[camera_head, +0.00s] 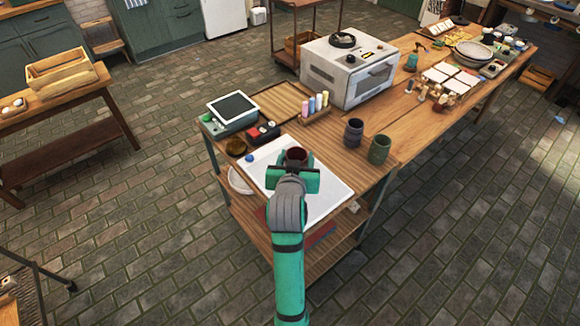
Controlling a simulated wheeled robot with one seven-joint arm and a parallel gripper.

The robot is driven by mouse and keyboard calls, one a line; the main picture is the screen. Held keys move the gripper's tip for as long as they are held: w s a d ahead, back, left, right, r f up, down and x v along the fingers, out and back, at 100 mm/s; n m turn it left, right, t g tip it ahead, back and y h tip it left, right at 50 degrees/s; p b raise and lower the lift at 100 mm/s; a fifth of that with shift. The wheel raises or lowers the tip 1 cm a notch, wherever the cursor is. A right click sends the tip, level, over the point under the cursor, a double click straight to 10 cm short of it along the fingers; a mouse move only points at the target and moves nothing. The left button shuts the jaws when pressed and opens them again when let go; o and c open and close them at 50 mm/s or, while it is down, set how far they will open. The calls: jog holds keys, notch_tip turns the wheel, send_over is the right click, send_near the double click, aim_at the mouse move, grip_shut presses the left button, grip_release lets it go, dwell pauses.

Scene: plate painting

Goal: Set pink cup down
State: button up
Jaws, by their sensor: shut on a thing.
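The pink cup (296,155) shows as a dark reddish rim and inside just beyond my gripper; most of its body is hidden behind the jaws. My green gripper (294,168) is shut on the cup, which looks upright. Both are over the white board (325,200) on the near end of the wooden table (408,150). I cannot tell whether the cup's base touches the board.
A dark cup (353,133) and a green cup (379,150) stand right of the board. A small blue thing (249,158) lies on its left part. A white oven (349,75) stands behind. The board's right part is clear.

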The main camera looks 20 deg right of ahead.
jog(key=shift+w+a+f, duration=0.1)
jog(key=shift+w+f, duration=0.55)
jog(key=shift+f, duration=0.75)
jog(key=shift+w+a+f, duration=0.1)
jog(key=shift+w+f, duration=0.6)
jog(key=shift+f, duration=0.65)
jog(key=shift+w+a+f, duration=0.1)
jog(key=shift+w+f, duration=0.55)
jog(key=shift+f, duration=0.75)
jog(key=o, duration=1.3)
jog(key=shift+f, duration=0.15)
